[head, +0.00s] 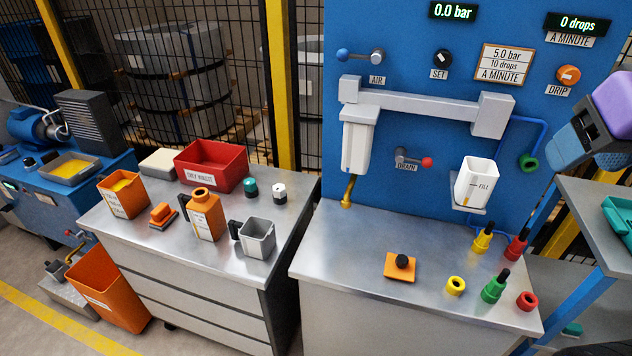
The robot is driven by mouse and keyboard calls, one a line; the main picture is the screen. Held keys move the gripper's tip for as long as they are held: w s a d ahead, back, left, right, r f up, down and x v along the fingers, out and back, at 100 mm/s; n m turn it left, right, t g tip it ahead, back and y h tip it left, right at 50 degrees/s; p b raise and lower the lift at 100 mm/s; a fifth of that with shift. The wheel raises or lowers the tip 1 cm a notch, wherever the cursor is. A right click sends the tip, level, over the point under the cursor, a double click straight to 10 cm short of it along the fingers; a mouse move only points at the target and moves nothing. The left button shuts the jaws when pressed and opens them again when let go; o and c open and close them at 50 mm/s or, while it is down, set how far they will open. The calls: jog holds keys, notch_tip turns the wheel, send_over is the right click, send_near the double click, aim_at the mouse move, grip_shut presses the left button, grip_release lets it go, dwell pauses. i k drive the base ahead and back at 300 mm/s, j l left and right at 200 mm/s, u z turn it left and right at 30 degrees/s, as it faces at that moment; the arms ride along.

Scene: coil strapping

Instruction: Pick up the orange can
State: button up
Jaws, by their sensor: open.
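The orange can (207,221) stands upright on the metal-topped cabinet (140,245) at the left. It has a round opening with an orange rim on top, a dark handle on its left side and a pale label strip on its front. Nothing is holding it. Part of my arm (612,110), purple, dark and blue-grey, shows at the right edge, far from the can. I cannot make out any gripper fingers in the view.
Beside the can are a grey jug (259,238), an orange block (162,215), a red bin (211,165) and an orange container (123,196). A teal-topped piece (250,187) and a white-topped piece (280,193) stand behind. A blue panel (420,150) rises behind the right bench (350,250).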

aim_at(203, 208)
jog(key=i+j+u, duration=0.15)
jog(key=j+u, duration=0.15)
jog(key=j, duration=0.2)
jog(key=i+j+u, duration=0.25)
jog(key=j, duration=0.2)
jog(key=i+j+u, duration=0.15)
jog(key=j+u, duration=0.15)
jog(key=i+j+u, duration=0.3)
jog(key=j, duration=0.15)
